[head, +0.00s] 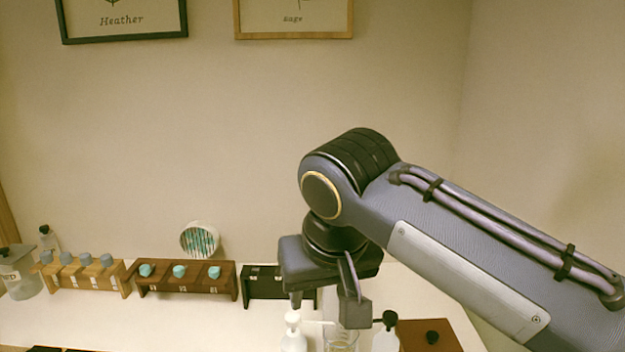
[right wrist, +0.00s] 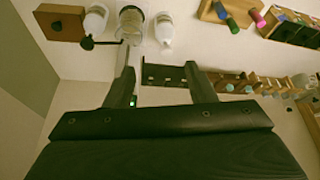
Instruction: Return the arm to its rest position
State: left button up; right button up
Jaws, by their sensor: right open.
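My right gripper (head: 325,305) hangs from the right arm in the middle of the head view, above the table's right half. Its jaws are open, with nothing seen between them. The two fingers also show in the right wrist view (right wrist: 162,84), spread apart. A dark rack (head: 262,287) stands behind the gripper and is partly hidden by it. A white bottle (head: 293,338), a glass beaker (head: 342,341) and a black-capped bottle (head: 387,336) stand at the lower edge, below and around the gripper in the picture. My left gripper is not in view.
A light wooden rack (head: 83,275) and a brown rack (head: 187,281) hold capped bottles on the white table (head: 200,325). A round striped item (head: 200,239) is behind them. The space above the racks is clear.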

jog(key=s+d+f+m+y, duration=0.1)
jog(key=s+d+f, duration=0.1)
jog(key=d+f, duration=0.35)
jog(key=s+d+f+m+y, duration=0.1)
jog(key=s+d+f, duration=0.2)
jog(key=d, duration=0.6)
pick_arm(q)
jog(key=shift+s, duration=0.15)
pick_arm(e)
jog(key=s+d+f+m+t, duration=0.1)
jog(key=s+d+f, duration=0.4)
jog(key=s+f, duration=0.5)
notch_tip(320, 180, down, 3)
jog(key=shift+s+m+y, duration=0.3)
jog(key=shift+m, duration=0.6)
